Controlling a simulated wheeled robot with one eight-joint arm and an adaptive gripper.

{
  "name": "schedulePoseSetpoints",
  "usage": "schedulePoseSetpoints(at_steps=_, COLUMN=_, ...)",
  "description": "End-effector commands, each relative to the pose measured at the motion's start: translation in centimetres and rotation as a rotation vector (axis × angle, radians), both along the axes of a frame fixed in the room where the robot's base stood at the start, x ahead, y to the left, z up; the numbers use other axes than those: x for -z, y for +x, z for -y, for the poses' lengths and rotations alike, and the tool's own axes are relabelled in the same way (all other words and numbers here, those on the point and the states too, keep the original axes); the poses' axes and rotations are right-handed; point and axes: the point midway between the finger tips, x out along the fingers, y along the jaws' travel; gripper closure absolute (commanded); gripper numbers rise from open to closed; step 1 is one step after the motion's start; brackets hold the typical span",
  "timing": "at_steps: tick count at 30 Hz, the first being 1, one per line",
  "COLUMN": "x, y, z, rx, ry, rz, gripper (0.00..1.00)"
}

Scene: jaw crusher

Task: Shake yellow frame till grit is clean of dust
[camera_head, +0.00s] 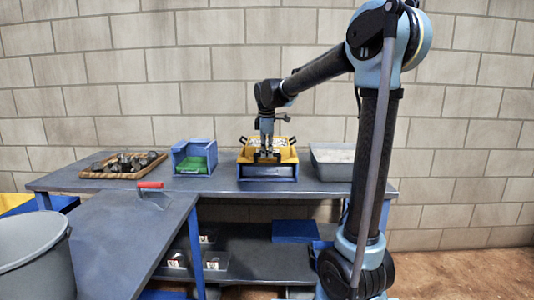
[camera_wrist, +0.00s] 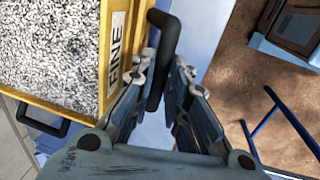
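The yellow frame (camera_head: 283,142) sits on a blue-sided box on the back table in the head view, with black handles on its sides. In the wrist view the yellow frame (camera_wrist: 118,8) fills the upper left, with a "FINE" label on its side. Grey speckled grit (camera_wrist: 50,45) lies inside it. My gripper (camera_head: 266,155) is at the front side of the frame. In the wrist view my gripper (camera_wrist: 165,65) has its fingers close on either side of the black front handle (camera_wrist: 165,35); it appears gripped. The underside of the frame is hidden.
A blue box with a green inside (camera_head: 194,157) and a wooden tray of dark rocks (camera_head: 124,165) stand to the left. A grey tub (camera_head: 332,162) stands close on the right. A red-handled tool (camera_head: 151,186) lies on the front table. A grey bin (camera_head: 36,255) is at lower left.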

Motion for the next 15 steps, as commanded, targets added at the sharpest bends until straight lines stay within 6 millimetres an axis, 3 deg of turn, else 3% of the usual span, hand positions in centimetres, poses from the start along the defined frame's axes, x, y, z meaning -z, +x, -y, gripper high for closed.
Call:
schedulePoseSetpoints(at_steps=6, x=0.0, y=0.4, z=0.0, rx=0.001, ry=0.000, rz=0.000, gripper=1.00)
schedulePoseSetpoints(at_steps=15, x=-0.1, y=4.3, z=0.0, rx=0.001, ry=0.001, rz=0.000, gripper=1.00)
